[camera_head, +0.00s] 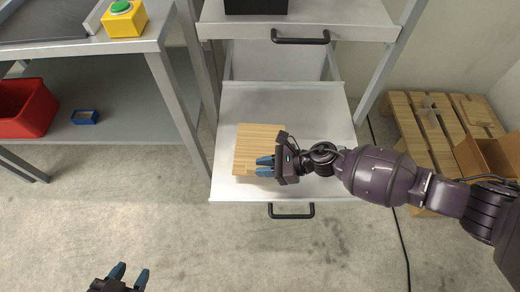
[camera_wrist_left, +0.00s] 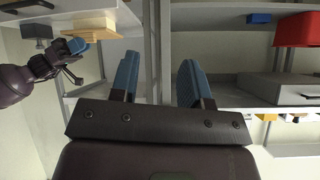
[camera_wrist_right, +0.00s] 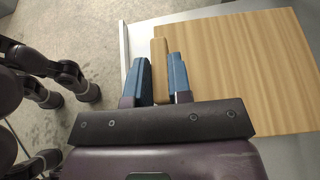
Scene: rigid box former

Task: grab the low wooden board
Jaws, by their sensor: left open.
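The low wooden board (camera_head: 257,140) lies on the white pulled-out shelf (camera_head: 235,102). It fills much of the right side of the right wrist view (camera_wrist_right: 240,70) and shows small at the upper left of the left wrist view (camera_wrist_left: 95,24). My right gripper (camera_head: 264,166) is at the board's front edge. In the right wrist view its blue fingers (camera_wrist_right: 159,75) stand against both sides of a darker wooden strip along that edge, and look shut on it. My left gripper (camera_head: 131,271) is open and empty over the floor, well away from the board.
A grey table (camera_head: 85,47) with a yellow box and green button (camera_head: 125,18) stands at the left. A red bin (camera_head: 28,108) and a small blue tray (camera_head: 85,117) are on its lower shelf. A wooden pallet (camera_head: 405,125) lies at the right. Front floor is clear.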

